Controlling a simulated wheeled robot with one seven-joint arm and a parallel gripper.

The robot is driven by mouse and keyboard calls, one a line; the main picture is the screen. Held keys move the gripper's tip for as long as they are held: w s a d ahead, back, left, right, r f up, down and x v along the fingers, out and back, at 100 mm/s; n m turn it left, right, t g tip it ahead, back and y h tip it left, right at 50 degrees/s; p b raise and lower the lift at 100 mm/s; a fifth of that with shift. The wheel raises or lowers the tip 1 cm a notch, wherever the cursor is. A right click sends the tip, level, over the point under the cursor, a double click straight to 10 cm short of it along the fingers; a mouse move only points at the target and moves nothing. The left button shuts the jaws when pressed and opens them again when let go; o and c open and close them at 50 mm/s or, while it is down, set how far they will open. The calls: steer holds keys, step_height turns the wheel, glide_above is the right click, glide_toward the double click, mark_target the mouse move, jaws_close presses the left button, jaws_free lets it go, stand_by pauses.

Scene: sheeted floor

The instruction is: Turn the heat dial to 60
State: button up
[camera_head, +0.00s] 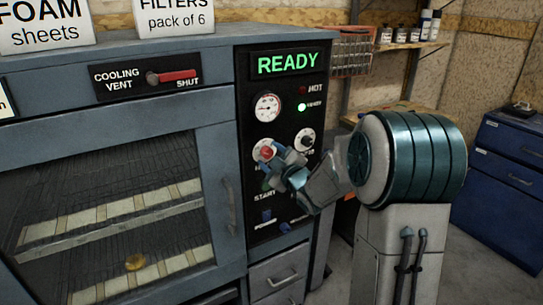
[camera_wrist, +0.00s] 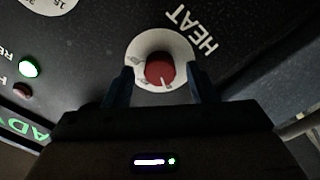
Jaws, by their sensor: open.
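The heat dial (camera_wrist: 160,70) is a red knob with a pale pointer line on a round white scale plate, with the word HEAT beside it in the wrist view. In the head view the red knob (camera_head: 267,153) shows on the black control panel, partly covered by my gripper. My gripper (camera_wrist: 163,85) is open, with one dark finger on each side of the knob. I cannot tell whether the fingers touch it. The scale numbers near the pointer are too small or hidden to read.
The panel's green READY display (camera_head: 287,63) is lit. A gauge (camera_head: 267,107) and another white dial (camera_head: 304,141) sit close to the heat dial. A red vent lever (camera_head: 172,77) is at SHUT. The oven door handle (camera_head: 228,205) stands out left of the panel.

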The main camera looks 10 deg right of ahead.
steer(key=c, duration=1)
steer(key=shift+f+m+b, duration=0.1)
steer(key=shift+m+b, duration=0.55)
steer(key=shift+m, duration=0.45)
steer(key=m, duration=0.3)
steer(key=shift+b, duration=0.35)
steer(key=m, duration=0.6)
steer(key=shift+m+p, duration=0.3)
